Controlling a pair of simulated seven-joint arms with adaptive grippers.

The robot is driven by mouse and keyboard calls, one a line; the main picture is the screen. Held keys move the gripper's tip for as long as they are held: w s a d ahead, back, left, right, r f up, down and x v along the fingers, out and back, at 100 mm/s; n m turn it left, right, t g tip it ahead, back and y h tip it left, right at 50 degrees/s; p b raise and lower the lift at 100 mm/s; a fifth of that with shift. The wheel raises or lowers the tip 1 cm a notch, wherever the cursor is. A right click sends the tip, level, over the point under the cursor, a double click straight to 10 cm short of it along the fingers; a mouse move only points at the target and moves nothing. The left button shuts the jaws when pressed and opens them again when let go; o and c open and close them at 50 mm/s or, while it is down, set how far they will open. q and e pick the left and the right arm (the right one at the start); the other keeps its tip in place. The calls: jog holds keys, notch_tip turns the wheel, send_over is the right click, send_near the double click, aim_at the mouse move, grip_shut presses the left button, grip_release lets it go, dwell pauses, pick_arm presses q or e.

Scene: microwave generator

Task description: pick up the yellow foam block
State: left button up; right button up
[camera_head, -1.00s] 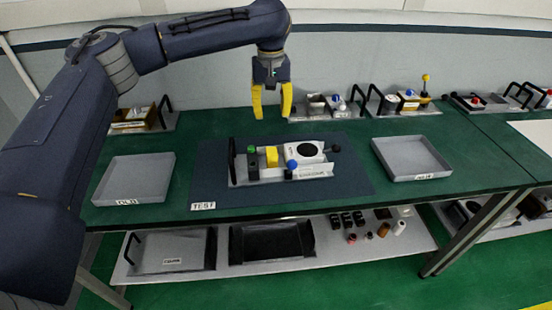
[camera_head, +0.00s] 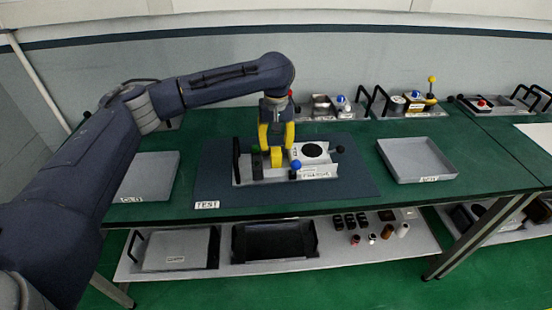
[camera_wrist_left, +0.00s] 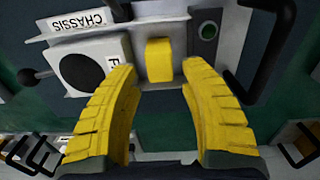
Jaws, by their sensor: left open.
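The yellow foam block (camera_wrist_left: 159,60) sits on the grey chassis (camera_wrist_left: 146,11) between a white box with a black disc and a dark part with a green button. In the head view the block (camera_head: 276,158) is partly hidden by my left gripper (camera_head: 276,146). The left gripper has yellow fingers and points down at the chassis. In the left wrist view the left gripper (camera_wrist_left: 163,75) is open and empty, with the block ahead of the gap between its fingertips. I cannot tell the exact height of the fingertips over the block. My right gripper is not in view.
The chassis lies on a dark mat (camera_head: 220,185) labelled TEST. A black handle (camera_head: 236,160) stands at its left end and a blue ball (camera_head: 296,165) at its front. Grey trays stand at left (camera_head: 152,176) and right (camera_head: 447,178). Several modules line the back.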

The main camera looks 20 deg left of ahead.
aim_at(276, 151)
pick_arm(q)
jog(key=shift+w+f, duration=0.1)
jog(key=shift+f, duration=2.6)
jog(key=shift+c, duration=0.3)
jog(key=c, duration=0.5)
